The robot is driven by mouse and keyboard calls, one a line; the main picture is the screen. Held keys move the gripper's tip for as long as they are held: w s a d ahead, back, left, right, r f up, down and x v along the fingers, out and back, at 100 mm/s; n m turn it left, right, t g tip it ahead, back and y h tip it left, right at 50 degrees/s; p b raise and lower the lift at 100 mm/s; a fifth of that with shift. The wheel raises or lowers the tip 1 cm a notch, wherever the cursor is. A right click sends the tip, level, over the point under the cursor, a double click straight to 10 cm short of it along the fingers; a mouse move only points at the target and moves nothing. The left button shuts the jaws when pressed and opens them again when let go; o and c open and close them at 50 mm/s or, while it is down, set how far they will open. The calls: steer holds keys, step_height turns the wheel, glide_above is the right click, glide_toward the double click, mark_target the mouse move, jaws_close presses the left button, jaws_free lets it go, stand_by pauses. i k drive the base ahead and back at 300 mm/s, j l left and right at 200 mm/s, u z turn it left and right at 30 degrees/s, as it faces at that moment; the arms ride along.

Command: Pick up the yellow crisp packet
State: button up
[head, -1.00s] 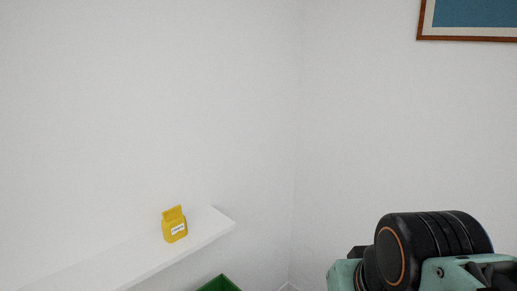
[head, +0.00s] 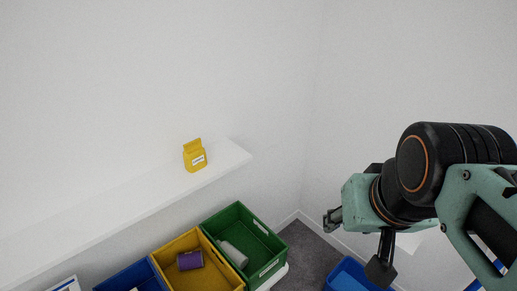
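The yellow crisp packet (head: 195,157) stands upright on the white wall shelf (head: 120,205), near the shelf's right end, with a white label on its front. My gripper (head: 354,246) is at the right of the head view, well apart from the packet and lower in the picture. Its two dark fingers are spread wide apart, with nothing seen between them.
Below the shelf are a green crate (head: 262,229) with a pale bottle (head: 233,254), a yellow crate (head: 176,245) with a purple can (head: 190,260), and a blue crate (head: 131,277). A blue bin (head: 345,275) stands on the grey floor (head: 306,252).

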mark_target(194, 154)
steer(key=i+j+z, duration=0.1)
steer(key=j+z, duration=0.4)
steer(key=j, duration=0.2)
steer(key=l+z, duration=0.25)
steer(key=j+u, duration=0.15)
steer(key=j, duration=0.25)
